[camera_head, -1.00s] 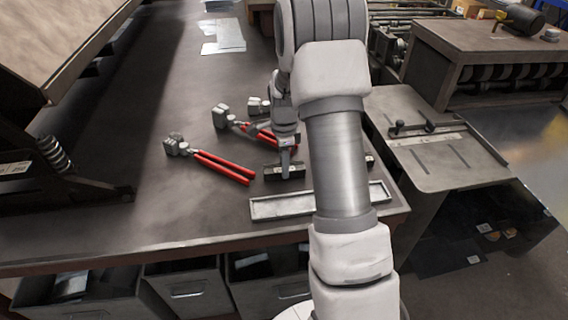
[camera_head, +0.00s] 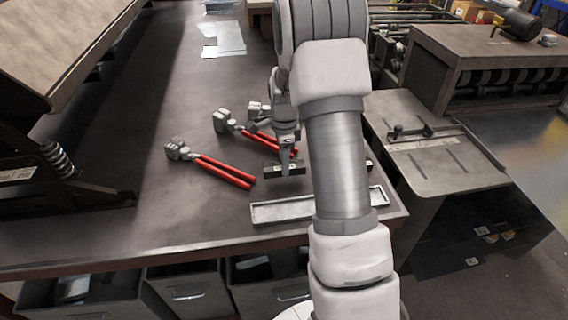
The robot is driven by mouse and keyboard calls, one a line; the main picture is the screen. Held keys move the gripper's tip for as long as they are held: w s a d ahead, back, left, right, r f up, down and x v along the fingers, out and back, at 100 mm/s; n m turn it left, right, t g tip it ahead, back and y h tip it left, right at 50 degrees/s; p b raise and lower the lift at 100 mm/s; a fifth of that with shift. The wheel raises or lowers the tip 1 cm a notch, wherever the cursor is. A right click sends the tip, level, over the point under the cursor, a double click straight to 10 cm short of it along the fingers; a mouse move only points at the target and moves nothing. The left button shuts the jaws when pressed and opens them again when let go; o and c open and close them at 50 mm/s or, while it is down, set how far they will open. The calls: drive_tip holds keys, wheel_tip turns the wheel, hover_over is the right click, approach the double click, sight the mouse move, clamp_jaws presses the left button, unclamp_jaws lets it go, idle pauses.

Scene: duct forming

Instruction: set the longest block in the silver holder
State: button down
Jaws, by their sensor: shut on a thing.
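The silver holder (camera_head: 283,211) is a shallow rectangular tray near the table's front right edge. My arm hides part of its right side. My gripper (camera_head: 286,166) is shut on a dark block (camera_head: 271,171), just behind the holder and apart from it. The block lies crosswise in the grip, and I cannot tell whether it touches the table. Part of another dark item (camera_head: 369,165) shows at the right of my arm. How long each is cannot be compared, as my arm covers the space between.
Two red-handled tools (camera_head: 222,171) (camera_head: 255,133) lie left of and behind my gripper. A small grey piece (camera_head: 257,110) lies behind. Papers (camera_head: 224,37) lie at the far end of the table (camera_head: 130,225). The table's front left is clear. A machine with a spring stands at left.

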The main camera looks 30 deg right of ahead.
wheel_tip(320, 180, up, 7)
drive_tip(key=p, duration=0.3)
drive_tip(key=shift+f+p, duration=0.2)
drive_tip(key=shift+p, duration=0.2)
drive_tip(key=shift+f, duration=0.1)
drive_tip(key=s+a+r+p, duration=0.25)
drive_tip(key=s+p, duration=0.35)
drive_tip(key=s, duration=0.5)
drive_tip(key=f+b, duration=0.2)
drive_tip(key=f, duration=0.1)
drive_tip(key=f+b, duration=0.3)
drive_tip(key=f, duration=0.1)
drive_tip(key=f+b, duration=0.2)
drive_tip(key=f, duration=0.1)
drive_tip(key=shift+a+f, duration=0.35)
drive_tip(key=shift+f, duration=0.05)
drive_tip(key=shift+c, duration=1.6)
unclamp_jaws()
